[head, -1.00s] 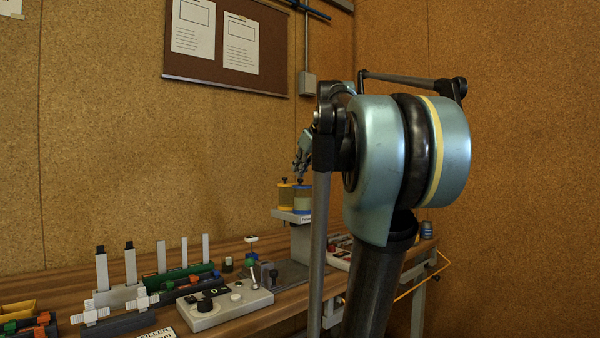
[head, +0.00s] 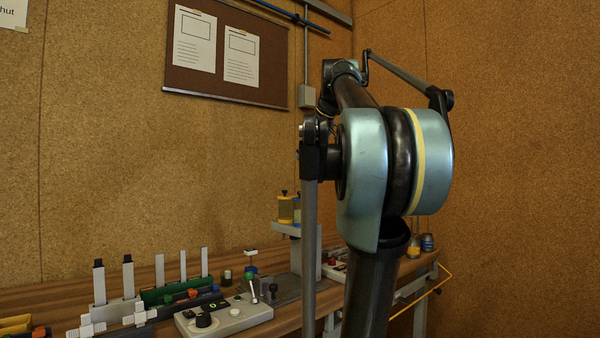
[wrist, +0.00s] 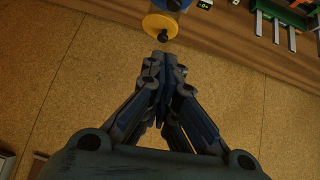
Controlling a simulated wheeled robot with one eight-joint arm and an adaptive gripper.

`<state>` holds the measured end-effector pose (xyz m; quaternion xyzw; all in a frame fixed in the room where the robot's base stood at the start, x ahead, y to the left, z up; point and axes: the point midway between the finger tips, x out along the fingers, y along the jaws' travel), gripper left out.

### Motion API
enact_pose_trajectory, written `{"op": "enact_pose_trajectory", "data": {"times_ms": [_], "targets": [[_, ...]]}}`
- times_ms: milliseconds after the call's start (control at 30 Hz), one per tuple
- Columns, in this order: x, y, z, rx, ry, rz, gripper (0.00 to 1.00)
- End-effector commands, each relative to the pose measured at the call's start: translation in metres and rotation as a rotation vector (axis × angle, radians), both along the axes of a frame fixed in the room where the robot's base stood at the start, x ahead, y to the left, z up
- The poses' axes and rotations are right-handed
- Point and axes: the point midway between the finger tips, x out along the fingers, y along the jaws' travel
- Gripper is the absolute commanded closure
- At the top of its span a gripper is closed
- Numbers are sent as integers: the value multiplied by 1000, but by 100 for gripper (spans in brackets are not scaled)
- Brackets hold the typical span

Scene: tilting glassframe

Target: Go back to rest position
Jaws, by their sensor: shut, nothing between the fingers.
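My gripper (wrist: 163,58) shows in the wrist view with its fingers together and nothing between them. Just beyond its fingertips in that view is the yellow top of a container with a dark knob (wrist: 160,27). I cannot tell the exact gap between them. In the head view my raised arm hides the gripper.
A wooden bench (head: 60,293) runs along the wall. A pinboard (head: 235,85) hangs above. The wall area above the bench is open.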

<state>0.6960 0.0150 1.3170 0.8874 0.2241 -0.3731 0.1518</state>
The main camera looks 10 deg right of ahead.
Motion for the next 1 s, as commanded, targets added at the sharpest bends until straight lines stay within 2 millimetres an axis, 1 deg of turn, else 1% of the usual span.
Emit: {"op": "enact_pose_trajectory", "data": {"times_ms": [100,300,533,600,667,767,833,867,900,967,1000], "targets": [[-14,-7,17,1,1,-1,100],[-30,-13,36,1,1,0,100],[-36,-15,43,1,1,3,100],[-36,-15,42,1,1,3,100],[-37,-14,37,2,7,2,100],[-41,-12,14,7,36,-7,100],[-46,-8,-15,14,73,-23,100],[-49,-7,-30,18,91,-30,100],[-54,-4,-52,20,118,-44,100],[-63,-1,-88,24,161,-66,100],[-69,0,-111,26,188,-83,100]]}}
